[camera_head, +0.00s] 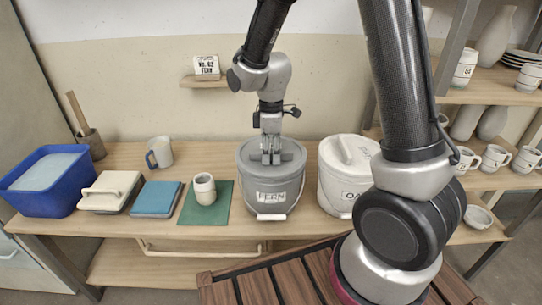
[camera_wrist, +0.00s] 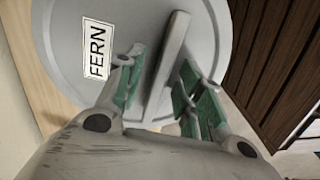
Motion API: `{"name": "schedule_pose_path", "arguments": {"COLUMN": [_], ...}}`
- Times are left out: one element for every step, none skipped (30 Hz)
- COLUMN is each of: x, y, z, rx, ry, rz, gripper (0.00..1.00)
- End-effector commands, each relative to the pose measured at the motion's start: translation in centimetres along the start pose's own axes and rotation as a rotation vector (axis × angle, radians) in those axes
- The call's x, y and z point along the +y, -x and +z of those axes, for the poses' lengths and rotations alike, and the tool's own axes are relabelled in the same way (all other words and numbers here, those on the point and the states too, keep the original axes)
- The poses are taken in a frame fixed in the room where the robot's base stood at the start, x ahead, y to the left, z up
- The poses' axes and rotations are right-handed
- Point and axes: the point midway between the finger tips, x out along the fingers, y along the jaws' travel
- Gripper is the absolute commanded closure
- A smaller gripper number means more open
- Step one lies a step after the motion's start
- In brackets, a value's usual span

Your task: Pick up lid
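The grey lid (camera_head: 250,153) sits on a grey bucket (camera_head: 271,197) labelled FERN, at the middle of the bench. In the wrist view the lid (camera_wrist: 130,30) shows a white FERN label (camera_wrist: 96,49) and a raised bar handle (camera_wrist: 173,50). My gripper (camera_head: 270,158) points down over the lid's middle. In the wrist view the green-padded fingers of my gripper (camera_wrist: 160,78) are apart, one on each side of the bar handle, with gaps visible.
A white bucket with a white lid (camera_head: 347,150) stands close on the right. A beige cup (camera_head: 204,188) on a green mat (camera_head: 222,215), a blue box (camera_head: 155,198), a cream block with a handle (camera_head: 108,190) and a blue tub (camera_head: 45,195) lie left. A small wall shelf (camera_head: 205,82) is above.

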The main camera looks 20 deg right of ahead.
Motion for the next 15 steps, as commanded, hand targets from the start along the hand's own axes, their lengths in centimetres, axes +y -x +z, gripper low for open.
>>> {"name": "schedule_pose_path", "arguments": {"x": [0.00,-0.01,-0.01,-0.01,0.00,-0.01,-0.01,-0.01,-0.01,-0.01,-0.01,0.00,0.00,0.00,0.01], "y": [0.00,0.00,0.00,0.00,0.00,0.00,0.00,0.00,0.00,0.00,0.00,0.00,0.00,0.00,0.01], "z": [0.00,0.00,0.00,0.01,0.00,0.00,0.00,0.01,0.00,0.01,0.01,0.01,0.01,0.01,0.00], "rx": [0.000,0.000,0.000,0.000,0.000,0.000,0.000,0.000,0.000,0.000,0.000,0.000,0.000,0.000,0.000], "ry": [0.000,0.000,0.000,0.000,0.000,0.000,0.000,0.000,0.000,0.000,0.000,0.000,0.000,0.000,0.000], "rz": [0.000,0.000,0.000,0.000,0.000,0.000,0.000,0.000,0.000,0.000,0.000,0.000,0.000,0.000,0.000], "gripper": [0.63,0.63,0.63,0.63,0.69,0.76,0.82,0.87,0.94,1.00,1.00,1.00,1.00,1.00,1.00]}}
